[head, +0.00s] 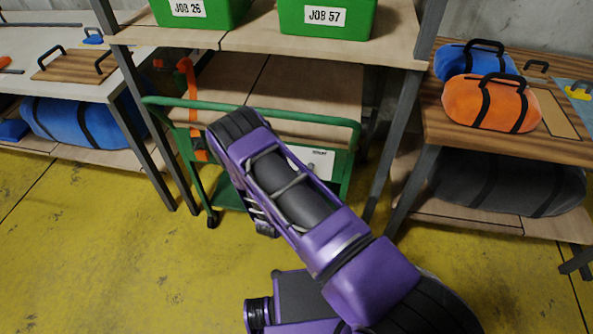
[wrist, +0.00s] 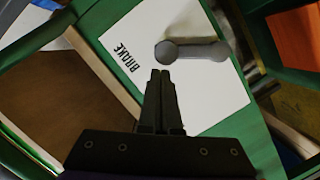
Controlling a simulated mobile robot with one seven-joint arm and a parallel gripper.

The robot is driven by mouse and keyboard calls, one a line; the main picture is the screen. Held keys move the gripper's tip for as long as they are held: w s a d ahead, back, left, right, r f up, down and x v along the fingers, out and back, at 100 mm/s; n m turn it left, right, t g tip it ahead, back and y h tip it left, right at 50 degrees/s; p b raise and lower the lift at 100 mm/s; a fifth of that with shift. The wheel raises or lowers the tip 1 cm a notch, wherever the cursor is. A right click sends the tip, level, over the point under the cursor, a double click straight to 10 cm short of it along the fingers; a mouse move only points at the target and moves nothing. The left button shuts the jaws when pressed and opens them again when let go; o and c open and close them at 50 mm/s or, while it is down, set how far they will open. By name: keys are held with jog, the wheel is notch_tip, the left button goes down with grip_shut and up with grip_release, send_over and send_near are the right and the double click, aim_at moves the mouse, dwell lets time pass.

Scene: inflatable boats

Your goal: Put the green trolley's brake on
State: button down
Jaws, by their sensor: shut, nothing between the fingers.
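The green trolley (head: 178,102) stands under the shelf, behind my arm in the head view. Its white brake plate (head: 318,160) is partly hidden by my arm there. In the wrist view the white plate (wrist: 215,100) bears the word BRAKE, and a grey lever (wrist: 195,51) with a round hub lies across it, its free end pointing right. My gripper (wrist: 161,73) is shut and empty, its tips just below the hub in the picture. I cannot tell whether they touch it. My gripper's fingers are hidden in the head view.
Green bins (head: 325,18) marked JOB 57 and JOB 26 sit on the shelf above. An orange strap (head: 188,80) hangs at the trolley's left. Orange (head: 490,103) and blue bags lie on the right bench. The yellow floor (head: 100,245) is clear at the front left.

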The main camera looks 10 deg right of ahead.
jog(key=shift+s+d+f, duration=0.15)
jog(key=shift+d, duration=0.35)
jog(key=shift+d, duration=0.1)
dwell(0.4)
